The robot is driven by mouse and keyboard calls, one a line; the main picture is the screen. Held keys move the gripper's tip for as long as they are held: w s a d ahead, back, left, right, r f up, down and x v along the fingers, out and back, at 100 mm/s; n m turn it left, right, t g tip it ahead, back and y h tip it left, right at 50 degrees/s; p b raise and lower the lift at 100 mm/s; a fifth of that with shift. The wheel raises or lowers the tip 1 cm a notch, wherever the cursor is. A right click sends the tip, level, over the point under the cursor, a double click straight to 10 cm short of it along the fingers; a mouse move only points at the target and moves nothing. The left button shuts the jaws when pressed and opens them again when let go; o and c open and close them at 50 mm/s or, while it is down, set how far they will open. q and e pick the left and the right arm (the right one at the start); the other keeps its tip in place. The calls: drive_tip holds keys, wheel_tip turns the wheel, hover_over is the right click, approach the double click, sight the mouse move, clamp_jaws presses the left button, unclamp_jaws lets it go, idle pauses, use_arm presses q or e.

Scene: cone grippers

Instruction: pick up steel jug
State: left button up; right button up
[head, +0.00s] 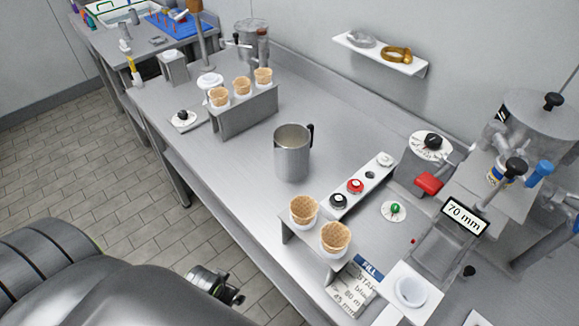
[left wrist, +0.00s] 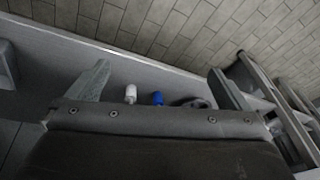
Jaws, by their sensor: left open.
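The steel jug (head: 292,155) stands upright on the grey metal bench in the head view, with its open top up and its dark handle toward the back right. No gripper touches it. My left gripper (left wrist: 157,78) shows in the left wrist view with its two fingers wide apart and nothing between them in its grasp. In the head view my arm fills the lower left, in front of the bench and well away from the jug. The jug cannot be made out in the left wrist view. My right gripper is not in view.
A rack with several cones (head: 240,110) stands behind the jug to the left. A two-cone stand (head: 312,250) is in front of it. A button panel (head: 358,187) lies to its right. The bench left of the jug is clear. A wall shelf (head: 380,55) hangs behind.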

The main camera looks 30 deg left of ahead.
use_arm(q)
drive_tip(key=w+d+r+t, duration=0.1)
drive_tip(key=w+r, duration=0.1)
drive_tip(key=r, duration=0.6)
drive_tip(key=w+d+r+t, duration=0.1)
drive_tip(key=w+r, duration=0.1)
drive_tip(key=r, duration=0.5)
drive_tip(key=w+d+r+n+t, duration=0.15)
drive_tip(key=w+r+t, duration=0.65)
drive_tip(key=w+r, duration=0.9)
drive_tip(key=p, duration=0.3)
approach(297, 131)
drive_tip(key=x, duration=0.3)
drive_tip(key=shift+m+x, duration=0.25)
drive_tip(key=shift+x, duration=0.65)
drive_tip(key=shift+f, duration=0.1)
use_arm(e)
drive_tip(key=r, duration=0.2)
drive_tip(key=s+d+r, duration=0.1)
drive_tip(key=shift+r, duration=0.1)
use_arm(q)
drive_tip(key=shift+t, duration=0.3)
drive_tip(key=shift+s, duration=0.1)
drive_tip(key=c, duration=0.6)
drive_tip(key=shift+d, duration=0.1)
drive_tip(key=c, duration=1)
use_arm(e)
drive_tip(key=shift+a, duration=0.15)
